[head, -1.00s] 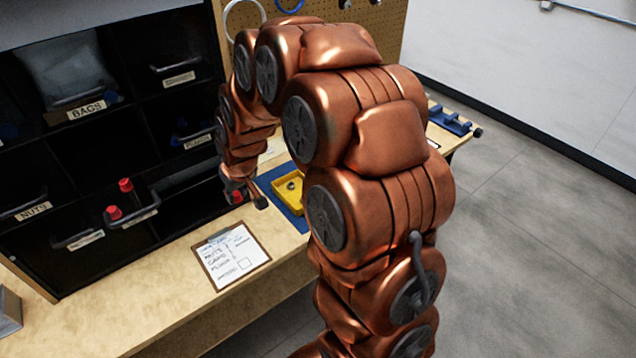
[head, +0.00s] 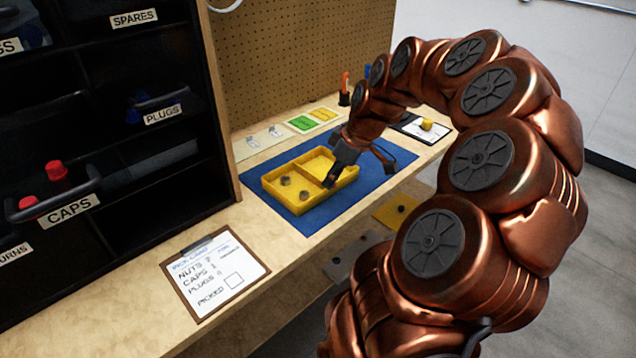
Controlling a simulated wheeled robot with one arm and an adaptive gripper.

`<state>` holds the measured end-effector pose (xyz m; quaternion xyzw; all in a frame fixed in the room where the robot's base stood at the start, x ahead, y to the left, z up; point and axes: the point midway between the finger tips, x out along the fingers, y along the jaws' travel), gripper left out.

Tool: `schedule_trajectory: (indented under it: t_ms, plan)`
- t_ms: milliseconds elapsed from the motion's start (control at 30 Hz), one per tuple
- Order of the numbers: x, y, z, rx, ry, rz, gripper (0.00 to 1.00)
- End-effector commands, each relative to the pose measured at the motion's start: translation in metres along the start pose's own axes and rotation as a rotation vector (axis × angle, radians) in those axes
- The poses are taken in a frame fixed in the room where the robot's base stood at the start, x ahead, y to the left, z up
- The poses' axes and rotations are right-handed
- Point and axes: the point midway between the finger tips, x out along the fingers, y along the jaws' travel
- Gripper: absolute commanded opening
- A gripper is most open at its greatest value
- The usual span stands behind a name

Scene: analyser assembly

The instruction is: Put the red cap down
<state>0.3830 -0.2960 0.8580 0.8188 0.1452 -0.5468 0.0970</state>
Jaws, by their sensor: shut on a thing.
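My gripper (head: 331,179) points down at the yellow tray (head: 265,190), with its dark fingers low over the divider and the near side of the right compartment. It is shut, and the red cap in it is hidden from this side. I cannot tell whether the cap touches the tray floor. Two dark nuts (head: 285,180) lie in the tray's left compartment. The visible part of the right compartment is bare. Two other red caps (head: 56,170) show in the bin labelled CAPS (head: 68,208) at the left.
The tray stands on a blue mat (head: 302,225) on the wooden bench. A pick-card clipboard (head: 215,273) lies in front, and coloured cards (head: 303,124) lie behind. Black shelving (head: 215,110) borders the left. Another clipboard (head: 408,127) with a yellow object lies at the right.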

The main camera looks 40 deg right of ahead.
Motion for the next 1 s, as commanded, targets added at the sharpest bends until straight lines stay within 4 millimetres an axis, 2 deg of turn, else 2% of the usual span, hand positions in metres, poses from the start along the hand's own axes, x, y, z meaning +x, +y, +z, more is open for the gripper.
schedule_trajectory:
  t_ms: [33,100,267,1000]
  plan:
    - [0.004,0.003,0.011,-0.002,0.003,0.000,0.15]
    - [0.002,0.003,0.018,-0.009,0.001,-0.005,0.15]
    - [0.002,0.009,0.021,-0.017,-0.002,-0.011,0.15]
    - [0.042,0.088,-0.048,-0.019,-0.002,-0.009,0.15]
